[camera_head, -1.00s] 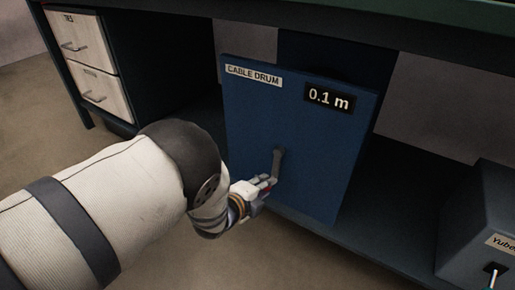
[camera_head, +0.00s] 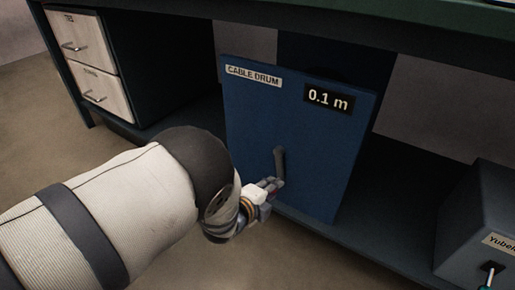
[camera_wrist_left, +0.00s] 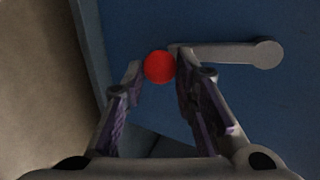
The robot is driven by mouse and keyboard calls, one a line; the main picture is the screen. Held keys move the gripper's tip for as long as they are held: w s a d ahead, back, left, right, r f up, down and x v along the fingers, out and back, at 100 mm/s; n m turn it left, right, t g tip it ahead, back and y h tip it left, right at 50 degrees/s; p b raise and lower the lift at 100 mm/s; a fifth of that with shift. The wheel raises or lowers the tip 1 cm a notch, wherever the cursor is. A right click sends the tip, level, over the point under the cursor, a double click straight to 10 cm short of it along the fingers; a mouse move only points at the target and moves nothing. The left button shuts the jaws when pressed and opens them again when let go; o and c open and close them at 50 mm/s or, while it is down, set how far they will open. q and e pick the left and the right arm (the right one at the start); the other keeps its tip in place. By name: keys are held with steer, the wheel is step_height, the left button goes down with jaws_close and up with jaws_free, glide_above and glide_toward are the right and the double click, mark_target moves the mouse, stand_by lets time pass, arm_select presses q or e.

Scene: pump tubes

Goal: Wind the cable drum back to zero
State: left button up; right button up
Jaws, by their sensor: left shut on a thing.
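The cable drum (camera_head: 260,120) is a blue box panel under the bench, with a "CABLE DRUM" label and a black display (camera_head: 328,98) reading 0.1 m. Its grey crank arm (camera_head: 279,163) hangs nearly straight down from its pivot in the head view. In the left wrist view the crank arm (camera_wrist_left: 225,52) runs sideways to a red round knob (camera_wrist_left: 159,67). My left gripper (camera_head: 272,187) is at the crank's lower end, its fingers shut on the red knob. The knob is mostly hidden by the fingers in the head view. My right gripper is not in view.
A drawer unit (camera_head: 88,60) with pale fronts stands at the left. A grey-blue box (camera_head: 490,215) with a small lever sits on the lower shelf (camera_head: 390,195) at the right. The floor in front of the drum is clear.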

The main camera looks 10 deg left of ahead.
arm_select(q)
steer(key=shift+s+d, duration=0.35)
steer(key=shift+d, duration=0.35)
